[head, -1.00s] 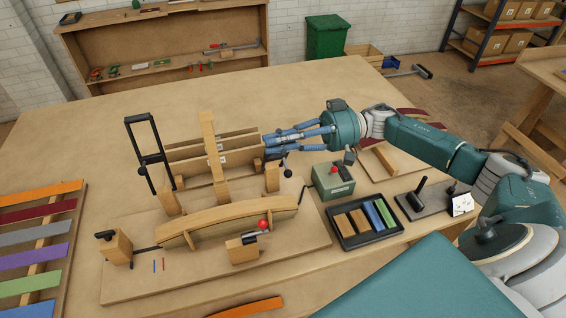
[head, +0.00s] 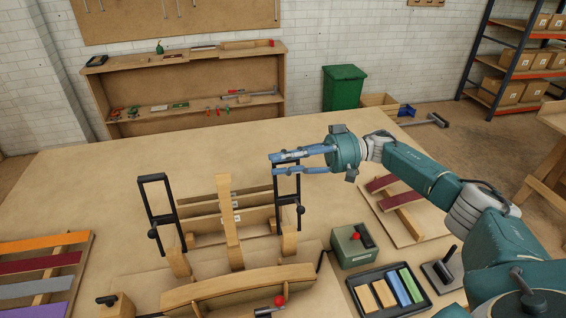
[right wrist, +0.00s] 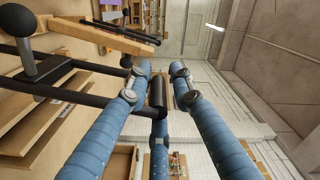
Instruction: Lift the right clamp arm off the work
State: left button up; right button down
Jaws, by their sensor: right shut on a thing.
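The right clamp arm (head: 277,200), a black frame with a round knob, stands raised and roughly upright behind the work. My right gripper (head: 277,164) is shut on its top crossbar. In the right wrist view, the blue fingers of the gripper (right wrist: 158,85) are around the black bar (right wrist: 158,98), with the rods running left to the knob. The work, a curved wooden lamination (head: 240,288), lies on the form in front, apart from the clamp arm. The left clamp arm (head: 143,205) also stands upright. My left gripper is not in view.
A wooden post (head: 231,225) stands between the clamp arms. A green box with a red knob (head: 352,246) and a black tray of coloured blocks (head: 352,297) are to the right. Coloured strips (head: 40,263) lie at left. The table behind is clear.

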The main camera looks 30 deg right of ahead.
jog(key=shift+w+r, duration=0.1)
dwell(0.3)
jog(key=c, duration=1.8)
grip_release()
jog(key=shift+c, duration=0.2)
jog(key=shift+o, duration=0.6)
jog(key=shift+f, duration=0.2)
jog(key=v, duration=1.1)
jog(key=shift+d, duration=0.4)
jog(key=shift+d, duration=0.1)
